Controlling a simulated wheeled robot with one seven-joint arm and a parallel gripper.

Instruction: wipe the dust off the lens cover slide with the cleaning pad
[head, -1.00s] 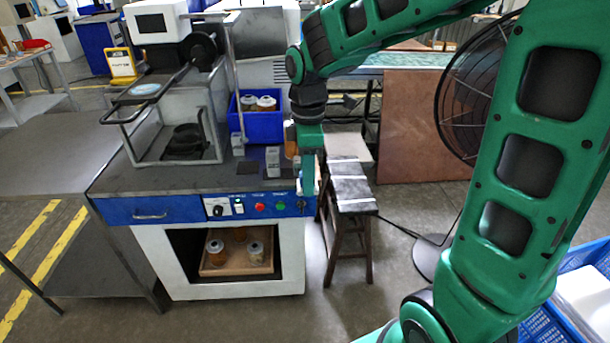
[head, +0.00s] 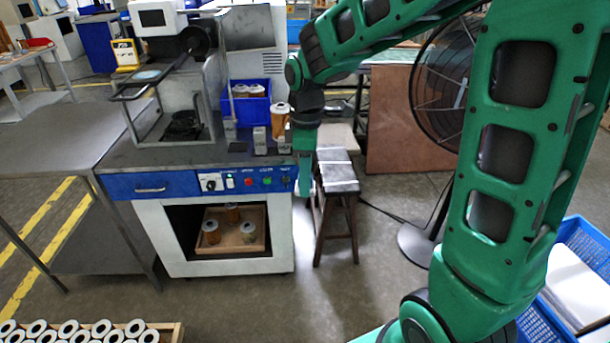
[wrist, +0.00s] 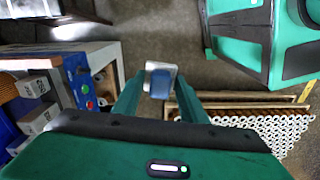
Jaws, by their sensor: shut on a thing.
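The cleaning pad (wrist: 160,82), a blue block on a white base, is held between the fingertips of my gripper (wrist: 160,92) in the wrist view. What looks like the lens cover slide (head: 148,75), a pale blue round pane in a dark handled frame, sits on top of the machine at left. My gripper is well apart from it, to the right and lower. Dust on it cannot be made out.
The bench (head: 130,158) carries a blue bin (head: 247,110), an amber canister (head: 281,120) and small grey blocks. A stool (head: 337,180) and a fan (head: 440,75) stand at right. A tray of white-topped cartridges (head: 170,334) lies at lower left. Floor before the bench is clear.

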